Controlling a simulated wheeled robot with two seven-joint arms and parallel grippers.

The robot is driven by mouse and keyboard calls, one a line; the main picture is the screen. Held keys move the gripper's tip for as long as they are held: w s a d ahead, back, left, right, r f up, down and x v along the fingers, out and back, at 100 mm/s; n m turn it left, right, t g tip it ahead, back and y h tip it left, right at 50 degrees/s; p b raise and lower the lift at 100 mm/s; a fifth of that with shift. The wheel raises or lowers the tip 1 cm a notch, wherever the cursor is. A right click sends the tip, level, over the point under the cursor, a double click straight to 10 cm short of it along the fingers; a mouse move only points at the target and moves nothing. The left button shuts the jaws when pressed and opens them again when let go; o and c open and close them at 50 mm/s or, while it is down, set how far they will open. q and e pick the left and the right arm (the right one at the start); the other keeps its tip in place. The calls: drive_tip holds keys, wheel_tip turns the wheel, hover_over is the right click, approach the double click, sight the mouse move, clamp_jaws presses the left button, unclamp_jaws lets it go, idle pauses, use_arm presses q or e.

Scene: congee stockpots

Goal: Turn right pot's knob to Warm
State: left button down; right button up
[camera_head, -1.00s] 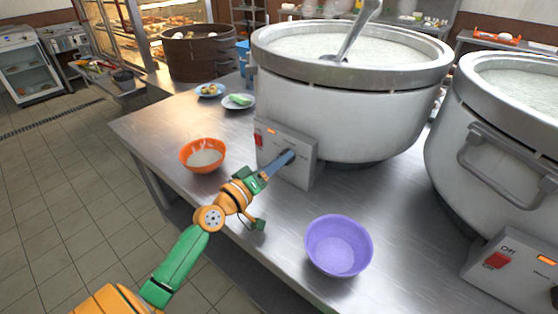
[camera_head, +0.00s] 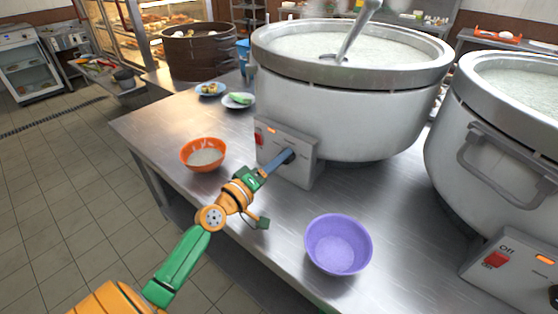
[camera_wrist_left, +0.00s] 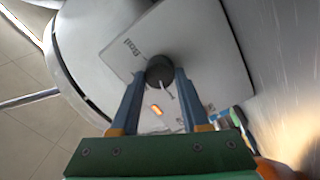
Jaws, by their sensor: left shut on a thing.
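The pot in the middle of the head view (camera_head: 335,110) is a large steel pot of congee. It has a grey control box (camera_head: 303,172) on its front with a red switch and an orange light. My left gripper (camera_head: 288,157) reaches this box. In the left wrist view its two blue fingers stand on either side of the dark round knob (camera_wrist_left: 160,70) and are shut on it. A "Boil" label (camera_wrist_left: 131,47) shows beside the knob. The other pot (camera_head: 500,140) stands at the right; its dark knob (camera_head: 554,297) is cut by the frame edge. My right gripper is not seen.
A purple bowl (camera_head: 338,244) stands near the table's front edge, right of my left arm. An orange bowl (camera_head: 203,154) stands left of the box. Two small plates and a brown steamer (camera_head: 200,52) are farther back. The steel table (camera_head: 265,205) is otherwise clear in front.

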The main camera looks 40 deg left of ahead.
use_arm(q)
drive_tip(key=shift+c, duration=1.9)
unclamp_jaws()
drive_tip(key=s, duration=0.2)
drive_tip(key=s+b, duration=0.1)
drive_tip(key=s, duration=0.1)
drive_tip(key=s+b, duration=0.1)
drive_tip(key=s, duration=0.1)
drive_tip(key=shift+s+a+f, duration=0.1)
drive_tip(key=shift+a+f, duration=0.2)
drive_tip(key=shift+f, duration=0.05)
drive_tip(key=shift+s+r, duration=0.2)
drive_tip(key=shift+s, duration=0.25)
